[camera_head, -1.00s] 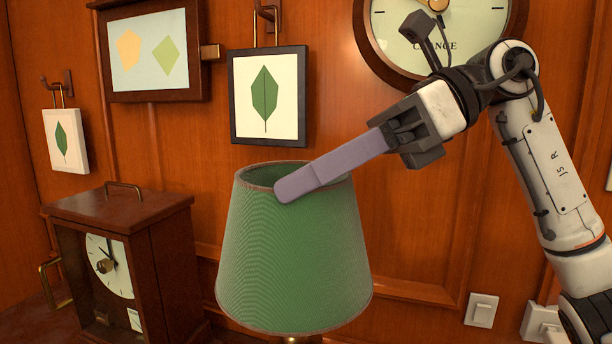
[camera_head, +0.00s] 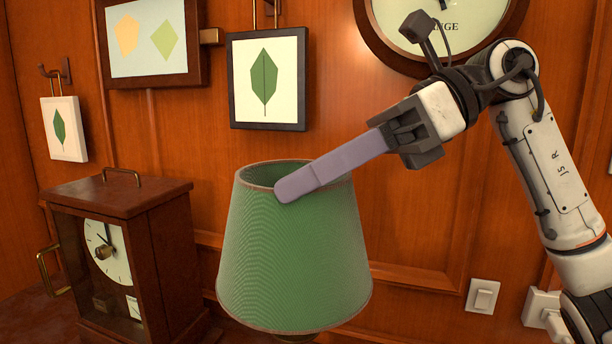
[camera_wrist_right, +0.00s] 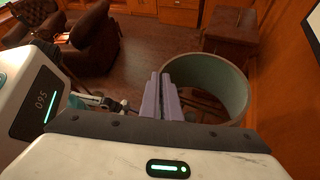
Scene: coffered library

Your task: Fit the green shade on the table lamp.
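The green shade (camera_head: 295,255) hangs upright, wide end down, in the middle of the head view. My right gripper (camera_head: 285,190) reaches in from the right, its purple fingers at the shade's top rim, one lying over the outside. In the right wrist view the two fingers (camera_wrist_right: 163,98) are close together at the rim of the shade (camera_wrist_right: 235,85), so the gripper appears shut on it. A small brass-coloured bit of the table lamp (camera_head: 296,338) shows under the shade at the picture's bottom edge. The rest of the lamp is hidden. My left gripper is not in view.
A wooden box clock (camera_head: 120,200) with a brass handle stands left of the shade. Framed leaf pictures (camera_head: 267,78) and a round wall dial (camera_head: 440,30) are on the panelled wall behind. A light switch (camera_head: 482,296) and a socket (camera_head: 541,308) are at lower right.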

